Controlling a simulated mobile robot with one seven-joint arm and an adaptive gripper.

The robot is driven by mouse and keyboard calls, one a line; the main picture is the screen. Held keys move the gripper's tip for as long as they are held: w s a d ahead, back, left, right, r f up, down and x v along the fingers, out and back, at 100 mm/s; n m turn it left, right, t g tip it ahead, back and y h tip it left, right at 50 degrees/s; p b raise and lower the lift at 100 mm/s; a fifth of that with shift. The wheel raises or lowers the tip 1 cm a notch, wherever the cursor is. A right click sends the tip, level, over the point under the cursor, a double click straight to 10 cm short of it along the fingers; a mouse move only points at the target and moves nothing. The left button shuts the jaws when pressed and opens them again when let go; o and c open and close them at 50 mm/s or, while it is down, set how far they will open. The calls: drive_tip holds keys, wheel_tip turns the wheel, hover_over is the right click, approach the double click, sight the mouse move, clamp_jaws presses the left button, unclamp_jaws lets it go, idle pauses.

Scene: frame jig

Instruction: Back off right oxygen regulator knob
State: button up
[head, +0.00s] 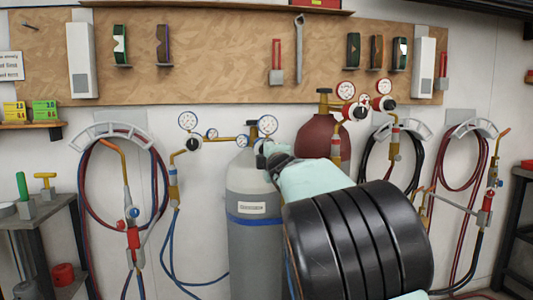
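The grey cylinder (255,205) with a blue band stands at the centre of the head view. Blue-rimmed gauges sit on a brass manifold above it. The left blue-gauge regulator has a round gauge (187,121) and a black knob (193,144). The right blue-gauge regulator has a round gauge (267,124) just above my gripper. My gripper (268,156) is at this right regulator, in front of the cylinder top. Its dark fingers are small and partly hidden by my own arm. The right knob is mostly hidden there; contact and finger opening cannot be told.
A maroon cylinder (316,137) with red-rimmed gauges (346,90) stands right behind my arm. Hose racks with torches hang left (110,133) and right (472,128). A tool board (215,50) is above. A cart (40,222) stands at lower left.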

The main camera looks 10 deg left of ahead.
drive_tip(key=o, duration=1.2)
drive_tip(key=shift+c, duration=0.2)
drive_tip(key=v, duration=1.2)
